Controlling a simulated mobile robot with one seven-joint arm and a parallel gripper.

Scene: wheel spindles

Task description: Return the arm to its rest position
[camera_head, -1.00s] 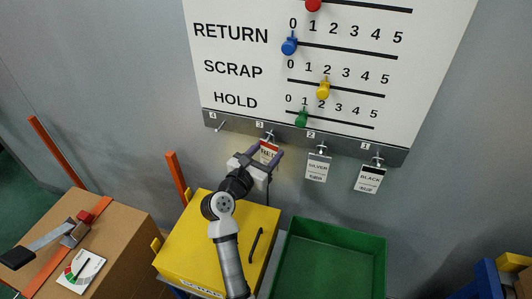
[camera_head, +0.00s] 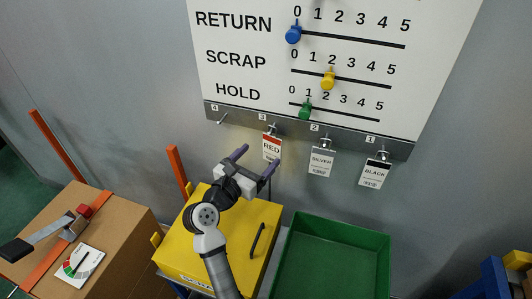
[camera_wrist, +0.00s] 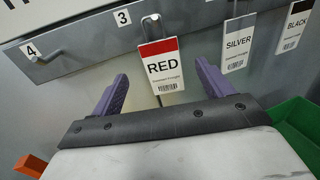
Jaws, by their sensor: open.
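My gripper (camera_head: 254,163) is open and empty, with its two purple fingers apart. In the head view it is over the yellow box, just below and left of the RED tag (camera_head: 272,147). The RED tag hangs from hook 3 on the grey rail (camera_head: 350,140). In the wrist view my gripper (camera_wrist: 162,88) points toward the wall, and the RED tag (camera_wrist: 162,68) shows beyond and between the fingertips, apart from them.
The SILVER tag (camera_head: 321,162) hangs on hook 2 and the BLACK tag (camera_head: 373,174) on hook 1. Hook 4 (camera_head: 222,118) is bare. Below are a yellow box (camera_head: 263,215), a green bin (camera_head: 387,262) and a cardboard box (camera_head: 130,222) with an orange strap.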

